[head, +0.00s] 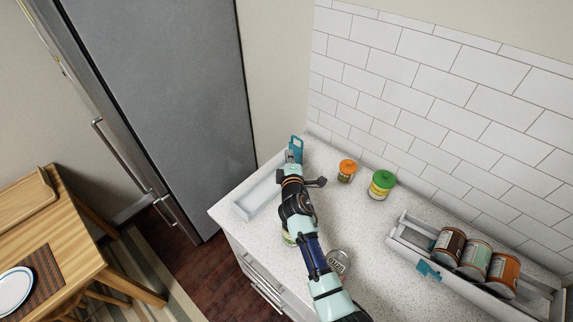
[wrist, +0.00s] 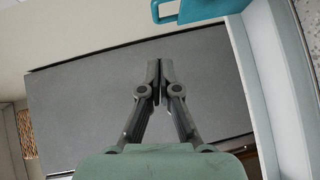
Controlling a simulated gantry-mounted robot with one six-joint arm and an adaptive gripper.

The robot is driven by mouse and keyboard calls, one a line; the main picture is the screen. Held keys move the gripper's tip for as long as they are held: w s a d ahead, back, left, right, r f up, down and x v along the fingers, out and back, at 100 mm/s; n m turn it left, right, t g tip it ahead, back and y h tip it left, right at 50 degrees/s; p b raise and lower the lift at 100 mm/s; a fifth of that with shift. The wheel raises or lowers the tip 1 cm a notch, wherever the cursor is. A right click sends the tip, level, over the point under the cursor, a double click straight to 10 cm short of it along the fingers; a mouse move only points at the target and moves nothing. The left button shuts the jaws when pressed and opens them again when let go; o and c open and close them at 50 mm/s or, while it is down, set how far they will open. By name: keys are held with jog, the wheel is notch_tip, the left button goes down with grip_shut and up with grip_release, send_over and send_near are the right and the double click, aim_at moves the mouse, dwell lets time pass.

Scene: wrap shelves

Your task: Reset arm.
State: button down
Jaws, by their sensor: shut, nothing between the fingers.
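My arm reaches from the bottom of the head view up over the counter. My gripper is at its far end (head: 292,160), near the teal handle (head: 297,145) of a white bin (head: 245,204). In the wrist view, the two grey fingers of my gripper (wrist: 160,68) are together with nothing between them. The teal handle (wrist: 200,9) shows beyond them at the top, apart from the fingertips. A pale bin wall (wrist: 268,90) runs down the right side. My arm hides part of the bin.
An orange-lidded jar (head: 347,170) and a green-lidded jar (head: 382,184) stand right of my arm. A can (head: 339,263) stands close beside it. A second bin (head: 400,240) holds three cans. The fridge (head: 155,90) is at left. A tiled wall (head: 430,95) stands behind.

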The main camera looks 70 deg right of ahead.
jog(key=v, duration=0.5)
jog(key=shift+s+a+r+p, duration=0.2)
jog(key=shift+a+p, duration=0.1)
jog(key=shift+p, duration=0.1)
jog(key=w+a+r+m+t+y, duration=0.1)
jog(key=w+a+r+y, duration=0.15)
jog(key=a, duration=0.55)
jog(key=w+a+r+m+t+y, duration=0.1)
jog(key=w+a+r+m+t, duration=0.2)
jog(key=a, duration=0.5)
jog(key=w+a+r+y, duration=0.2)
jog(key=w+a, duration=0.2)
jog(key=a, duration=0.4)
jog(key=s+a+r+y, duration=0.2)
jog(key=a+y, duration=0.1)
jog(key=a, duration=0.6)
jog(key=s+a+r+t+y, duration=0.1)
jog(key=s+a+r+y, duration=0.15)
jog(key=a, duration=0.75)
jog(key=s+a+r+y, duration=0.2)
jog(key=s+a+y, duration=0.15)
jog(key=a, duration=0.55)
notch_tip(320, 180, up, 19)
jog(key=w+d+p, duration=0.1)
jog(key=p, duration=1.8)
jog(key=shift+d+f+p, duration=0.15)
jog(key=shift+d+p, duration=0.05)
jog(key=shift+p, duration=0.2)
